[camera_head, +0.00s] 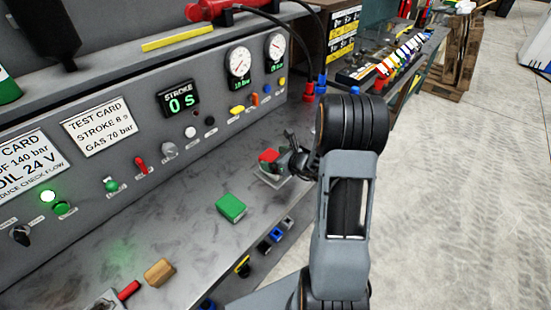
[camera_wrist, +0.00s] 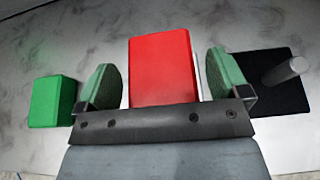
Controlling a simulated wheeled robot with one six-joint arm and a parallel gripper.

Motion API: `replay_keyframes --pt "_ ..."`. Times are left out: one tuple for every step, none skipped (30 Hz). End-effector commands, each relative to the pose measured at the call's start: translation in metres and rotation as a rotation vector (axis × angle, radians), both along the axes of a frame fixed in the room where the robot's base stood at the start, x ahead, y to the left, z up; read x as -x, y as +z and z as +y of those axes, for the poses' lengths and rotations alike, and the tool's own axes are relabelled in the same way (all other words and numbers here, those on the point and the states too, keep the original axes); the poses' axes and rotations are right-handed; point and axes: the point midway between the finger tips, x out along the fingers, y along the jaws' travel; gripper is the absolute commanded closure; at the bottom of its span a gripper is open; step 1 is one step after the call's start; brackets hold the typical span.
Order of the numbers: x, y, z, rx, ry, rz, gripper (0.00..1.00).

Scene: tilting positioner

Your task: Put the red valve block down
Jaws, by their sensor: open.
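In the wrist view the red valve block (camera_wrist: 162,70) lies between the two green-padded fingers of my gripper (camera_wrist: 166,80). The fingers are open, with a gap on each side of the block. A thin pale strip shows along the block's right edge. In the head view my gripper (camera_head: 291,160) is beside the block, partly hidden by my arm. What lies directly under the block is hard to tell.
The green block (camera_wrist: 52,102) is left of my gripper, and a black plate (camera_wrist: 272,95) with an upright grey pin (camera_wrist: 286,70) is close on the right. A wooden block (camera_head: 159,272) lies nearer the front. The control panel (camera_head: 215,65) rises behind the bench.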

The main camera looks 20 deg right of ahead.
Motion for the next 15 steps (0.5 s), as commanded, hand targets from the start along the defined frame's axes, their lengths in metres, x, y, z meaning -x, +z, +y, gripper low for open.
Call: replay_keyframes --pt "0.003 0.004 -0.002 0.0 -0.002 -0.001 0.06" --pt "0.006 0.005 -0.004 0.001 -0.002 -0.002 0.06" --pt "0.011 0.006 -0.006 0.0 -0.003 -0.002 0.06" --pt "0.016 0.009 -0.009 0.002 -0.003 -0.003 0.06" --pt "0.021 0.011 -0.011 0.002 -0.004 -0.003 0.06" --pt "0.028 0.014 -0.014 0.002 -0.004 -0.002 0.06" --pt "0.033 0.016 -0.017 0.001 -0.006 -0.003 0.06" --pt "0.038 0.019 -0.019 0.002 -0.004 -0.003 0.06" --pt "0.045 0.022 -0.022 0.002 -0.004 -0.003 0.06" --pt "0.05 0.024 -0.024 0.003 -0.004 -0.003 0.06" --pt "0.055 0.026 -0.026 0.001 -0.005 -0.002 0.06" --pt "0.061 0.029 -0.029 0.002 -0.005 -0.003 0.06" --pt "0.065 0.031 -0.031 0.003 -0.004 -0.003 0.06" --pt "0.07 0.033 -0.033 0.002 -0.004 -0.003 0.06" --pt "0.075 0.036 -0.035 0.001 -0.004 -0.002 0.06"
